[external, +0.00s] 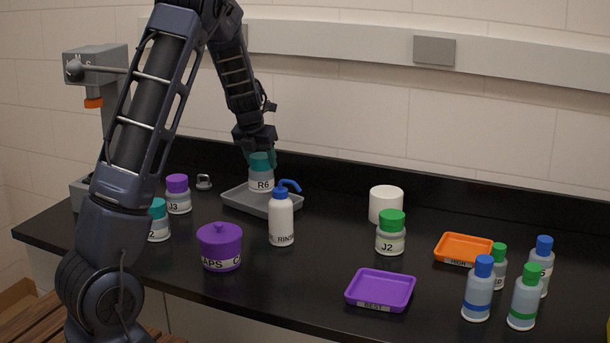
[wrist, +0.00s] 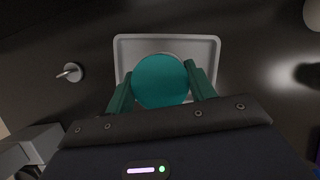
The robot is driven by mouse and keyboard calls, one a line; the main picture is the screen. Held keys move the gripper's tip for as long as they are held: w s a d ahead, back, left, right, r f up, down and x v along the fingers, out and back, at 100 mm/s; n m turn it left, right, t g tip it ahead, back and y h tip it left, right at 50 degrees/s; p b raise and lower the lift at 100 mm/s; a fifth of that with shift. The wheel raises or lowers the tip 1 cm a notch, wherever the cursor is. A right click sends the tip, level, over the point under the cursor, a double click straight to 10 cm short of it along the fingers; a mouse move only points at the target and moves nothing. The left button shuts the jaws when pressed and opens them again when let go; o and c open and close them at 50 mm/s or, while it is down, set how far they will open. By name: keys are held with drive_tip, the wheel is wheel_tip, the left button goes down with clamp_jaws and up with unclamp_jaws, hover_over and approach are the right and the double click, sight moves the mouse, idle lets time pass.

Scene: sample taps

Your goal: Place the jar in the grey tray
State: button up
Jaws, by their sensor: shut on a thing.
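The jar (external: 261,183) has a teal lid and a white label reading R6. My gripper (external: 261,155) is shut on its lid from above. In the wrist view the round teal lid (wrist: 160,80) sits between the two teal fingers of my gripper (wrist: 160,88). The grey tray (external: 237,200) lies on the black bench directly under the jar. In the wrist view the tray rim (wrist: 125,48) surrounds the lid. The jar is upright and over the tray; I cannot tell whether its base touches the tray floor.
A white rinse bottle (external: 281,220) with a blue spout stands just in front of the tray. A purple caps pot (external: 220,247), a purple-lidded jar (external: 178,196) and a teal-lidded jar (external: 158,222) stand left. A purple tray (external: 380,290) lies right.

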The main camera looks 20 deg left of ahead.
sight(261, 174)
drive_tip(key=shift+f, duration=2.25)
drive_tip(key=shift+f, duration=0.1)
drive_tip(key=o, duration=1.3)
